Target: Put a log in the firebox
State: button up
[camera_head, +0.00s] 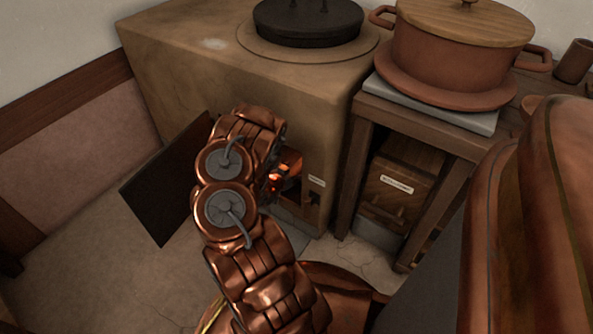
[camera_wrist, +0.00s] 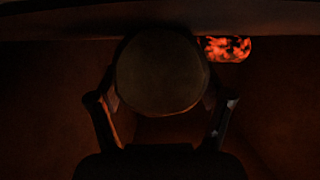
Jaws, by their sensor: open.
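The stove (camera_head: 185,75) holds the firebox (camera_head: 287,172), whose opening glows orange behind my arm. Its dark door (camera_head: 168,180) stands open on the left. In the wrist view the round end of the log (camera_wrist: 160,72) faces me, upper middle. Glowing embers (camera_wrist: 226,48) show beyond it on the right, in a dark, reddish space. My gripper (camera_wrist: 161,108) is open, one finger on each side of the log's near end; I cannot tell if they touch it. In the head view my arm hides the gripper and the log.
A bench (camera_head: 357,170) to the right of the stove bears a big lidded pot (camera_head: 440,62) on a pale slab. A labelled wooden box (camera_head: 398,187) sits under the bench. A dark lid (camera_head: 308,22) lies on the stove top. The floor at left is clear.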

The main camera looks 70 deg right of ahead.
jog(key=p+v, duration=0.4)
jog(key=v, duration=0.7)
jog(key=shift+w+a+r, duration=0.1)
jog(key=shift+a+r, duration=0.05)
jog(key=shift+r, duration=0.05)
